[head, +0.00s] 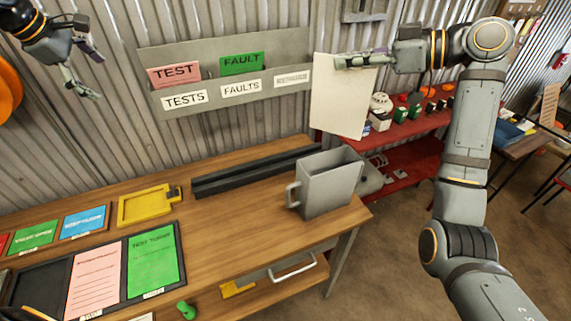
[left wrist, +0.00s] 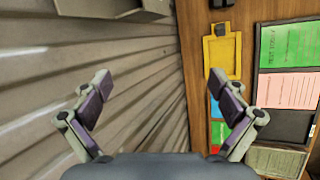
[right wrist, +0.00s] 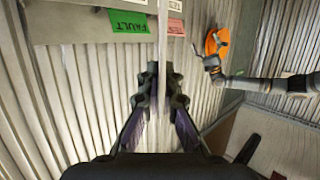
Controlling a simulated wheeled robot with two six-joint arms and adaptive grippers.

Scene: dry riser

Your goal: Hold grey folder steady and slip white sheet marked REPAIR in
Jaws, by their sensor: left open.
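The grey folder (head: 328,192) stands upright near the bench's right end, open at the top, with a handle on its left side. A white sheet (head: 342,105) hangs from my right gripper (head: 345,62), above and behind the folder and apart from it. No marking is readable on the sheet's visible face. In the right wrist view the sheet (right wrist: 162,30) shows edge-on between the shut fingers (right wrist: 163,75). My left gripper (head: 92,75) is open and empty at the upper left by the wall, far from the folder; its spread fingers show in the left wrist view (left wrist: 160,82).
A wall rack (head: 225,101) holds a pink TEST and a green FAULT card. On the wooden bench (head: 235,225) lie dark rails (head: 255,172), a yellow tray (head: 145,205) and a black board with pink and green sheets. A red shelf (head: 405,150) stands behind on the right.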

